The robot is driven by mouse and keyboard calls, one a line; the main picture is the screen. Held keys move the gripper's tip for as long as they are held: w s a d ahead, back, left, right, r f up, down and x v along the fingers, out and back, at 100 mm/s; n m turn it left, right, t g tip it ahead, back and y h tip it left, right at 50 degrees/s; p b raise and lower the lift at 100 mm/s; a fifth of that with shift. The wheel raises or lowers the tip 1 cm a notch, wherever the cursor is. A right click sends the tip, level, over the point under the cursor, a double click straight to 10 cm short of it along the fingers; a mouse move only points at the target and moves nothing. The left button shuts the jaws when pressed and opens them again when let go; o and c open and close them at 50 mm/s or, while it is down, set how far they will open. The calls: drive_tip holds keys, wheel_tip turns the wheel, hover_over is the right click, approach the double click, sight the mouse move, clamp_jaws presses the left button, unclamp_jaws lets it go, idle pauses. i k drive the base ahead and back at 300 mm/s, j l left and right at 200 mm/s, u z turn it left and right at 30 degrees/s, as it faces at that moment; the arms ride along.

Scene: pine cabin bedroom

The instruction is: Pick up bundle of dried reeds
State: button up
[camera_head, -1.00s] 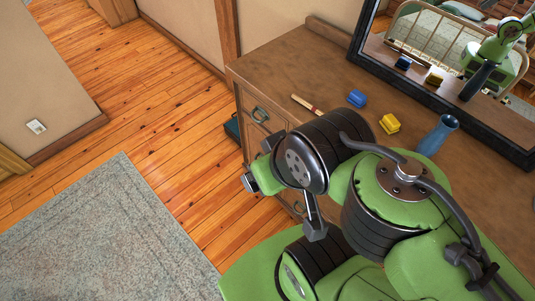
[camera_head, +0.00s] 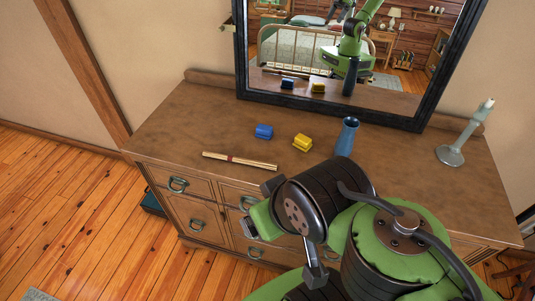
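The bundle of dried reeds (camera_head: 240,161) is a thin, pale tan bundle with a dark red band around its middle. It lies flat near the front edge of the wooden dresser top (camera_head: 185,125), left of centre. The end of my green and black arm is in front of the dresser, at lower right of the bundle. My gripper (camera_head: 260,208) shows only in part there, apart from the bundle in the picture. Its fingers are not clear enough to tell whether they are open or shut.
A blue block (camera_head: 264,132), a yellow block (camera_head: 302,142) and a blue vase (camera_head: 346,137) stand behind the reeds and to the right. A pale candlestick (camera_head: 452,155) stands at far right. A black-framed mirror (camera_head: 241,60) backs the dresser. The dresser top left of the reeds is clear.

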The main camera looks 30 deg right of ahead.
sight(273, 166)
drive_tip(key=z, duration=1.55)
drive_tip(key=u, duration=1.25)
drive_tip(key=i+j, duration=0.2)
drive_tip(key=j, duration=0.2)
drive_tip(key=i+j, duration=0.2)
drive_tip(key=j, duration=0.15)
drive_tip(key=i+j+z, duration=0.1)
drive_tip(key=j, duration=0.3)
drive_tip(key=i+j, duration=0.3)
drive_tip(key=j+z, duration=0.05)
drive_tip(key=j, duration=0.05)
